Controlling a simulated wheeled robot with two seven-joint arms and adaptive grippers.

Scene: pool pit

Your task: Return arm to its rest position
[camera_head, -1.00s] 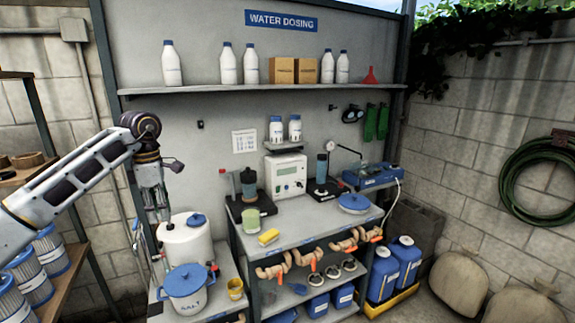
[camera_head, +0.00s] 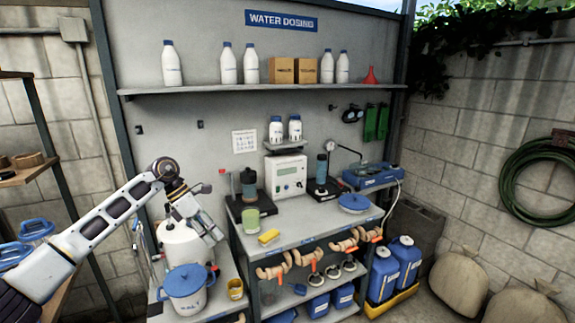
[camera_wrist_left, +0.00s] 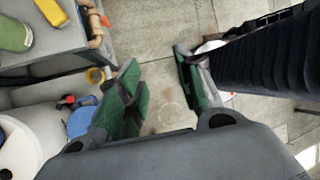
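My left arm comes in from the left in the head view and bends at a dark joint above the white drum. Its far end with the left gripper (camera_head: 212,235) hangs down in front of the drum and above the low shelf. In the left wrist view the left gripper (camera_wrist_left: 156,65) has its two green-padded fingers spread wide, with only bare paved floor between them. It holds nothing. My right arm and gripper are not in view.
Close by stand the white drum (camera_head: 185,250), a blue-lidded pot (camera_head: 187,290) and a yellow cup (camera_head: 235,288). The dosing bench (camera_head: 290,238) carries a green jar (camera_head: 251,218) and a yellow sponge (camera_head: 268,237). A wooden rack (camera_head: 28,174) stands at left. Paved floor (camera_wrist_left: 160,20) is open below.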

